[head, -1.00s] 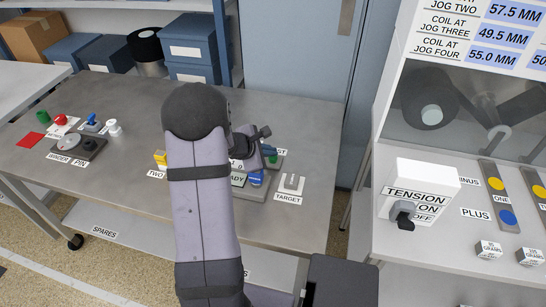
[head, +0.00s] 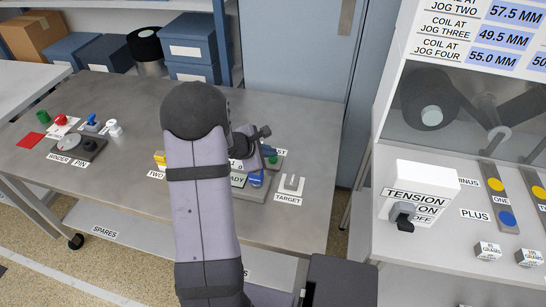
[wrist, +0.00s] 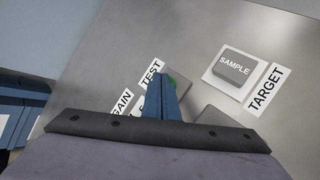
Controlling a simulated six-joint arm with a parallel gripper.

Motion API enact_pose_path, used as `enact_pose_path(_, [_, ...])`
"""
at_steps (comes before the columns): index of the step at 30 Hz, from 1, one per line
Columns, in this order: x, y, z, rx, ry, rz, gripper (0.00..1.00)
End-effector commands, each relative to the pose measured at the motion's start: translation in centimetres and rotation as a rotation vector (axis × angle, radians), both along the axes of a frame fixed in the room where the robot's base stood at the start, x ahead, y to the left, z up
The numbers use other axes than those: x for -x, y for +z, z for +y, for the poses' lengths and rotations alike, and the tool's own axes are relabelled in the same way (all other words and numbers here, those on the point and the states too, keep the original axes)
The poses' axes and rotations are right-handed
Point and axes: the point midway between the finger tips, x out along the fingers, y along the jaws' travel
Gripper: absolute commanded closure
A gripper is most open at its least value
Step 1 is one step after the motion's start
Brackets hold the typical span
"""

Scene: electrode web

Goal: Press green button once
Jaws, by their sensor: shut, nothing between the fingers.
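The green button (head: 273,159) is beside the TEST label on the bench at centre right of the head view, partly hidden by my gripper. In the wrist view only a sliver of the green button (wrist: 172,81) shows beside the blue fingertips. My gripper (wrist: 158,78) is shut and empty, its fingers together and pointing down over the button's block. Its tip overlaps the button in the wrist view. I cannot tell whether it touches the button or hovers above it.
A grey SAMPLE block (wrist: 233,68) lies by the TARGET label, close to the button. A blue part (head: 257,179) is near the READY label. The white TENSION box (head: 424,182) stands on the right-hand bench. Bare bench lies in front of the labels.

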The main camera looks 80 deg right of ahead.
Motion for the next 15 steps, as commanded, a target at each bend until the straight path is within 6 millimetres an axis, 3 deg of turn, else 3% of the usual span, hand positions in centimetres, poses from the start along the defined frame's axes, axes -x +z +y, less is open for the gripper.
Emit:
enact_pose_path(7, [0.1, 0.0, 0.3, -0.01, -0.001, 0.001, 1.0])
enact_pose_path(15, [0.1, 2.5, 0.1, -0.003, -0.001, 0.001, 1.0])
